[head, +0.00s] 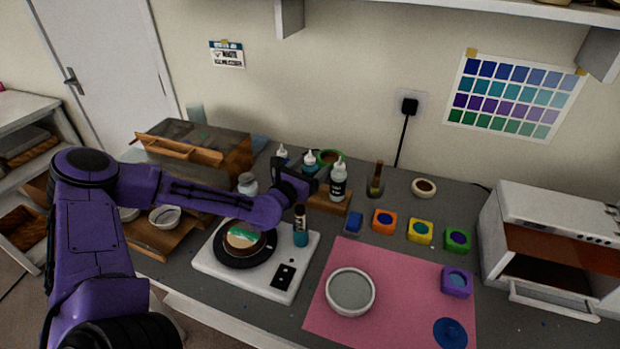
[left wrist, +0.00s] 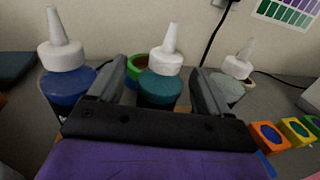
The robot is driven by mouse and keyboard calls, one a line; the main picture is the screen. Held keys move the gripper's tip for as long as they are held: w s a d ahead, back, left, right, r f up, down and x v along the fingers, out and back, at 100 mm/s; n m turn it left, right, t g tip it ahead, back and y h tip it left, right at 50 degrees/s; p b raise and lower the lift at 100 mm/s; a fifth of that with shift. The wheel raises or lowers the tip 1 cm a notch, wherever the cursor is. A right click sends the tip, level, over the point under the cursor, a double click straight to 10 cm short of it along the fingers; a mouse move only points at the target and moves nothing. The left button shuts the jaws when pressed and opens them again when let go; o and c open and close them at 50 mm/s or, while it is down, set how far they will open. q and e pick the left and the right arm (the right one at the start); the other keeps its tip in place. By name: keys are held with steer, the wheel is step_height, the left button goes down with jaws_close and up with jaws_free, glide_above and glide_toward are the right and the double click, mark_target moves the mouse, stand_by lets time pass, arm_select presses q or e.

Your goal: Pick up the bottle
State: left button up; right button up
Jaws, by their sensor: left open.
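Several squeeze bottles with white nozzles stand at the back of the counter. The teal bottle (head: 310,161) shows in the left wrist view (left wrist: 160,87), upright, centred between my fingers. The blue bottle (left wrist: 68,82) is left of the fingers there. The pale grey bottle (head: 338,183) is on the right; it also shows in the left wrist view (left wrist: 226,86). My left gripper (head: 312,177) is open at the bottles, its lower body hiding the teal bottle's base. I cannot tell whether the fingers touch it. My right gripper is not in view.
A wooden block (head: 328,201) is by the bottles. Coloured moulds, like the orange one (head: 384,221), stand right. A bowl (head: 350,291) sits on the pink mat (head: 405,290).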

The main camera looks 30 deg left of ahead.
arm_select(q)
steer(key=shift+w, duration=1)
steer(key=shift+s, duration=0.15)
steer(key=c, duration=1.2)
steer(key=shift+r, duration=0.1)
step_height(320, 180, up, 10)
steer(key=shift+f, duration=0.1)
steer(key=o, duration=0.4)
steer(key=shift+o, duration=0.2)
